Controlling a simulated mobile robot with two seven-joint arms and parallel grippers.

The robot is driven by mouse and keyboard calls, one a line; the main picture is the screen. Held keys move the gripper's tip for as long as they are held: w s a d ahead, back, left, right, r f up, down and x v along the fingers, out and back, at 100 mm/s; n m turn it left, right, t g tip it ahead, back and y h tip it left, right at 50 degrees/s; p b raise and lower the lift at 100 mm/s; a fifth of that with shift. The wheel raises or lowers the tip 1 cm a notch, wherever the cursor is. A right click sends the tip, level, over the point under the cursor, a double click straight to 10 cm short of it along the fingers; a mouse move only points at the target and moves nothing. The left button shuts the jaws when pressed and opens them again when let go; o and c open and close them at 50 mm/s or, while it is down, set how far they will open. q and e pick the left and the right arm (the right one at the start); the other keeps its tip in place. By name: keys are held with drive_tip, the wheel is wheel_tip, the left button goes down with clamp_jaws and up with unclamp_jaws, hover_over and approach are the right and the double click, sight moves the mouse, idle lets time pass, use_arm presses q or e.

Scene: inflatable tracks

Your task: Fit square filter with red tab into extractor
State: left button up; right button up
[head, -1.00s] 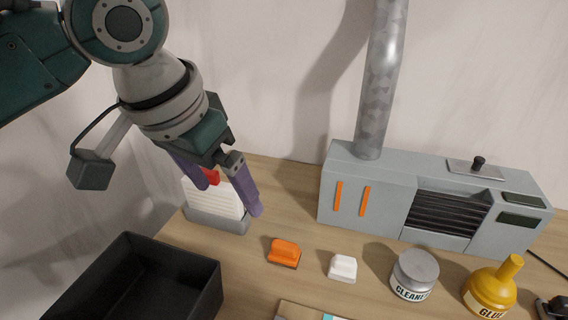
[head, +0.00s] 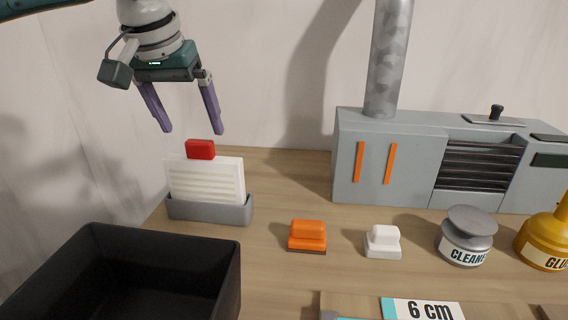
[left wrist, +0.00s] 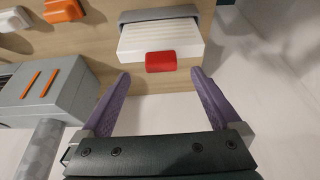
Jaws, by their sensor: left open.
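The square filter (head: 204,182) is white and pleated, with a red tab (head: 200,149) on top. It stands upright in a grey holder (head: 210,209) at the left of the table. My left gripper (head: 194,132) is open and empty, above the filter, its purple fingers apart from the tab. In the left wrist view the red tab (left wrist: 160,61) lies ahead, between the lines of the open fingers (left wrist: 160,80). The extractor (head: 395,160) is a grey box with two orange bars, a dark louvred grille and a metal duct. My right gripper is out of view.
A black open bin (head: 100,235) stands at the front left. An orange block (head: 307,236), a white block (head: 383,242), a cleaner jar (head: 467,238) and a yellow glue bottle (head: 545,240) line the table.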

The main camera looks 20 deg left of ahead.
sight(198, 141)
use_arm(q)
drive_tip(key=b+x, duration=0.1)
drive_tip(key=x, duration=0.4)
drive_tip(key=shift+w+a, duration=0.1)
clamp_jaws()
idle(0.8)
